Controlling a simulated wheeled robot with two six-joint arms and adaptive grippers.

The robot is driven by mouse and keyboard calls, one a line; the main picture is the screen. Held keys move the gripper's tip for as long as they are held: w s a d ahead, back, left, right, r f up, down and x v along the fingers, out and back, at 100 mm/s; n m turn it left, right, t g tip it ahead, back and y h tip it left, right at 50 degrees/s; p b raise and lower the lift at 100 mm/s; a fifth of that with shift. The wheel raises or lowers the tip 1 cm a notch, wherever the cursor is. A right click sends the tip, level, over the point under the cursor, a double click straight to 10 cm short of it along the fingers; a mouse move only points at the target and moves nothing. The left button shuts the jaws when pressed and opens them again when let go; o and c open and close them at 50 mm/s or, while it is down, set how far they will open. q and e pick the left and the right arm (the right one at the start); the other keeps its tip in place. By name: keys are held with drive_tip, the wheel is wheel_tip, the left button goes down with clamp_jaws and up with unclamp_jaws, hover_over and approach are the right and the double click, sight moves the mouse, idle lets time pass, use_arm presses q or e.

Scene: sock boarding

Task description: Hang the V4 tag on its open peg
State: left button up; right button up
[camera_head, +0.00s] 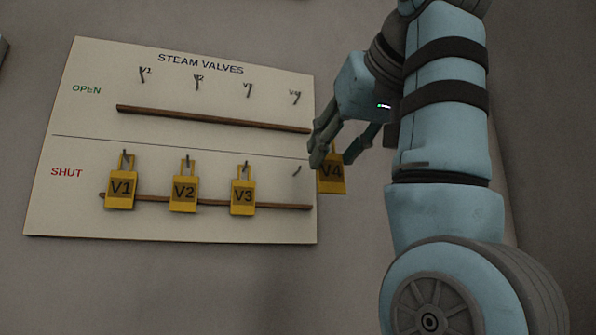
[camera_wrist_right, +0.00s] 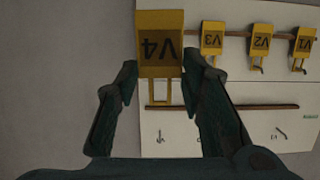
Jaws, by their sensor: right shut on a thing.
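The yellow V4 tag (camera_head: 331,178) is held by my right gripper (camera_head: 322,158), just off the right edge of the board. In the right wrist view the V4 tag (camera_wrist_right: 160,52) sits between the two fingers (camera_wrist_right: 162,88), with its loop toward the palm. In the head view the fingers hide the tag's upper part. The V4 open peg (camera_head: 296,98) is bare, up and left of the gripper. The V4 shut peg (camera_head: 297,171) is bare too. My left gripper is not in view.
The white STEAM VALVES board (camera_head: 80,220) is on the grey wall. Tags V1 (camera_head: 121,190), V2 (camera_head: 184,193) and V3 (camera_head: 243,197) hang on shut pegs. A brown rail (camera_head: 210,118) runs below the open pegs, another (camera_head: 283,206) behind the tags.

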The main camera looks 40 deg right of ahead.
drive_tip(key=p, duration=0.8)
approach(294, 191)
drive_tip(key=w, duration=0.2)
drive_tip(key=w+p, duration=0.1)
drive_tip(key=w+d+p, duration=0.1)
drive_tip(key=w+p, duration=0.1)
drive_tip(key=shift+w+d, duration=0.2)
drive_tip(key=shift+d, duration=0.2)
drive_tip(key=shift+f, duration=0.8)
drive_tip(key=shift+c, duration=0.6)
drive_tip(key=o, duration=0.8)
drive_tip(key=shift+c, duration=0.2)
drive_tip(key=shift+o, duration=0.9)
drive_tip(key=shift+w, duration=0.15)
